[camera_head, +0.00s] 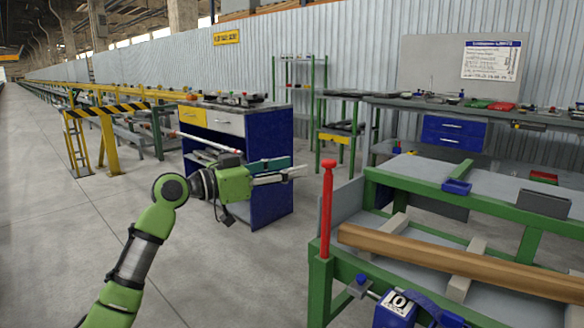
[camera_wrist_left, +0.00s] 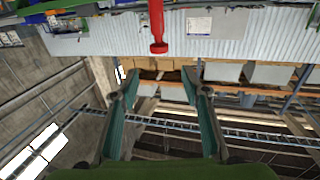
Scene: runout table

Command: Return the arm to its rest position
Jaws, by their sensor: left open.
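My left arm (camera_head: 140,255) is green with a dark and grey section. It comes up from the bottom left and reaches right at mid-height. My left gripper (camera_head: 292,169) is open and empty, held in the air in front of the blue cabinet and left of the red post. In the left wrist view its two teal-lined fingers stand apart (camera_wrist_left: 158,88) with nothing between them. That view is upside down. My right gripper is not in view.
A red post (camera_head: 327,210) stands at the corner of the green runout table (camera_head: 425,187), which bears a long wooden beam (camera_head: 460,262). A blue cabinet (camera_head: 272,202) stands behind the gripper. A yellow-black barrier (camera_head: 105,112) is at left. The floor (camera_head: 60,220) at left is clear.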

